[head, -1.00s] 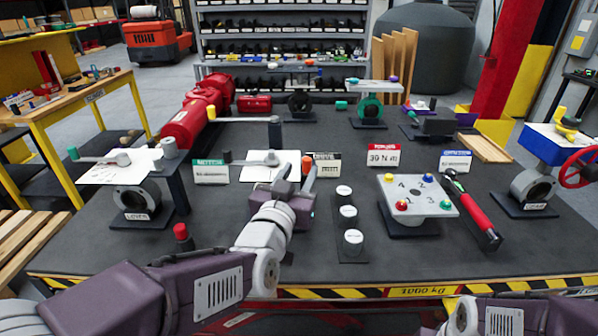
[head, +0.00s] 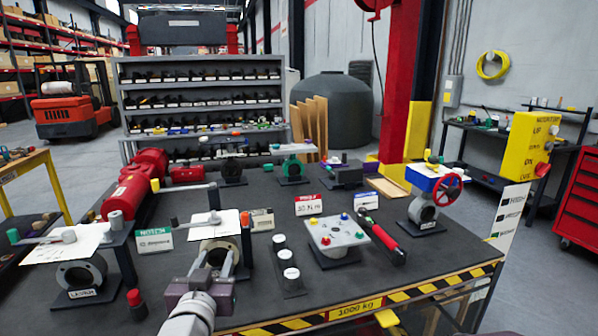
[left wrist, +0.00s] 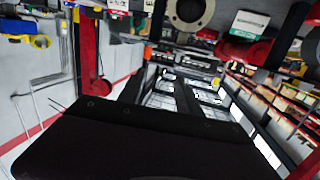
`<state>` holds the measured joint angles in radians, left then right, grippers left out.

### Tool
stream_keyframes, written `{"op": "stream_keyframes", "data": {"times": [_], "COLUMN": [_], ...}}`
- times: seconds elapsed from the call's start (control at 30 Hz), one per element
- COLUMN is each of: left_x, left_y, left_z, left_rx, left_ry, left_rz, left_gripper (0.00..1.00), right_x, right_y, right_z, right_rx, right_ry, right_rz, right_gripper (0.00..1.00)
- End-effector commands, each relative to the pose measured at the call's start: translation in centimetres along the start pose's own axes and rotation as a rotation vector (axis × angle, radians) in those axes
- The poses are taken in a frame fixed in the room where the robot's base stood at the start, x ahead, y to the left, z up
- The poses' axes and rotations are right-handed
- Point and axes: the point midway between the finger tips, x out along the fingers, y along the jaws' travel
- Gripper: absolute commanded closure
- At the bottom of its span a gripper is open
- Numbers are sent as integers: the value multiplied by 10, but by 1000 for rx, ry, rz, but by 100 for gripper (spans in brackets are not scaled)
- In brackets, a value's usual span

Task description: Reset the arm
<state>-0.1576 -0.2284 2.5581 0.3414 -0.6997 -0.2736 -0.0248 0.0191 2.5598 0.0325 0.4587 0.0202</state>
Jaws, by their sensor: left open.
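My left gripper (head: 212,262) is open and empty in the head view, low over the front of the table. Its two grey fingers stand apart in front of the middle valve's round grey flange (head: 232,248); I cannot tell whether they touch it. That valve has a white top plate (head: 200,228) and a handle with an orange-red end (head: 245,219). In the left wrist view the dark gripper body fills the bottom, and a flange (left wrist: 190,12) shows at the top. I cannot see my right gripper in the head view.
A second valve (head: 82,272) with a white plate stands at the left. A blue valve with a red wheel (head: 447,190) stands at the right corner.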

Motion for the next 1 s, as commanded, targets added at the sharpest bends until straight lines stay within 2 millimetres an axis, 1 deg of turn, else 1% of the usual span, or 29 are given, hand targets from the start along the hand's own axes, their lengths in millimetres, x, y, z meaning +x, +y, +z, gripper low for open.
{"op": "stream_keyframes", "data": {"times": [0.03,0.07,0.1,0.17,0.2,0.27,0.3,0.37,0.4,0.47,0.5,0.57,0.6,0.7,0.73,0.8,1.0], "left_x": [3,4,5,4,1,-7,-15,-31,-44,-68,-85,-112,-129,-159,-164,-169,-169], "left_y": [-4,-4,-5,-5,-5,-4,-4,-4,-4,-4,-4,-5,-6,-9,-9,-9,-9], "left_z": [-2,3,14,36,52,77,93,118,135,159,174,194,201,210,211,212,212], "left_rx": [11,17,25,32,32,32,30,26,24,19,16,16,16,10,6,-5,-9], "left_ry": [-46,-82,-146,-257,-336,-457,-541,-674,-767,-911,-1005,-1137,-1213,-1340,-1361,-1385,-1384], "left_rz": [-4,-2,5,20,31,47,58,72,80,90,93,96,94,79,74,64,62], "left_gripper": [59,59,59,59,59,59,59,59,59,59,59,59,59,59,59,59,59], "right_x": [-18,-24,-32,-43,-48,-56,-61,-68,-71,-74,-74,-72,-71,-71,-71,-71,-71], "right_y": [0,0,-1,-1,-1,-1,-1,-1,-1,-1,-1,-1,-1,-1,-1,-1,-1], "right_z": [-2,-3,-4,-5,-5,-6,-6,-7,-7,-8,-8,-7,-7,-7,-7,-7,-7], "right_rx": [0,0,0,0,0,0,0,0,0,0,0,0,0,0,0,0,0], "right_ry": [0,0,0,0,0,0,0,0,0,0,0,0,0,0,0,0,0], "right_rz": [0,0,0,0,0,0,0,0,0,0,0,0,0,0,0,0,0], "right_gripper": [100,100,100,100,100,100,100,100,100,100,100,100,100,100,100,100,100]}}
